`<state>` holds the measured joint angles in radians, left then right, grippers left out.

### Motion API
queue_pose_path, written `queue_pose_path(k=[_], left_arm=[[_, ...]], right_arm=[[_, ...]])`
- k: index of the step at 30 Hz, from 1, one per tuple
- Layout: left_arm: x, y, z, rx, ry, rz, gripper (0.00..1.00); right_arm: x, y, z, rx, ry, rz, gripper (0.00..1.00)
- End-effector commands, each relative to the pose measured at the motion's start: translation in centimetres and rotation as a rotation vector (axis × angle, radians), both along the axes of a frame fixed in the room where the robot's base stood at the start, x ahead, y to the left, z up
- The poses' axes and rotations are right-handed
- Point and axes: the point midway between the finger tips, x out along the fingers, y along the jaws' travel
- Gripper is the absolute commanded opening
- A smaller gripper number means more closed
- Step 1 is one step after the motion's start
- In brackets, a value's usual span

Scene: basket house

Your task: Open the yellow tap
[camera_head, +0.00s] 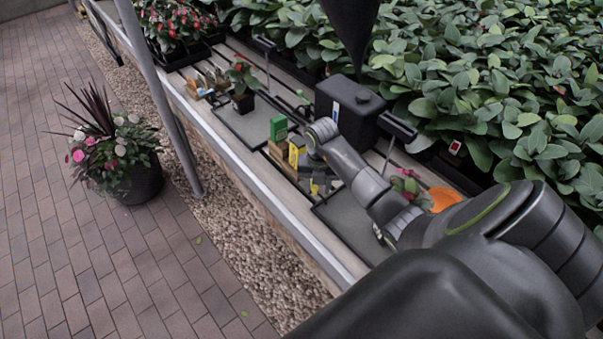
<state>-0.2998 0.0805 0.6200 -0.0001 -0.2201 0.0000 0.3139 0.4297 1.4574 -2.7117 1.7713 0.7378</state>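My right arm comes in from the lower right and reaches over the bench to a black water container (350,108). The wrist is in front of the container's lower side. My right gripper (320,186) seems to point down below the wrist, small and dark, and I cannot tell whether its fingers are open. I cannot make out a yellow tap for sure; my arm may hide it. A small upright yellow piece (294,156) stands just left of the wrist, and I cannot tell what it is. My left gripper is not in view.
A green box (278,129) and a small potted plant (241,86) stand left of the container. An orange round dish (444,199) lies to the right, partly behind my arm. Black lamp-like posts (397,127) rise from the bench. Dense leafy plants (470,75) fill the back.

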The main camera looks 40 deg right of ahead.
Motion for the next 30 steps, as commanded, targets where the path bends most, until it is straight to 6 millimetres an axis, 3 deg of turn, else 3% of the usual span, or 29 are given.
queue_pose_path(k=[9,20,30], left_arm=[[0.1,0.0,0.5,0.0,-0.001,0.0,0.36],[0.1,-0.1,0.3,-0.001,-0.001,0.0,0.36],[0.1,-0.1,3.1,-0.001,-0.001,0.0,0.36]], right_arm=[[-1.1,-1.3,0.0,-0.001,0.001,-0.001,0.38],[-0.6,-0.7,0.0,-0.001,0.001,0.0,0.38],[-0.6,-0.7,3.4,0.0,0.0,0.0,0.38]])
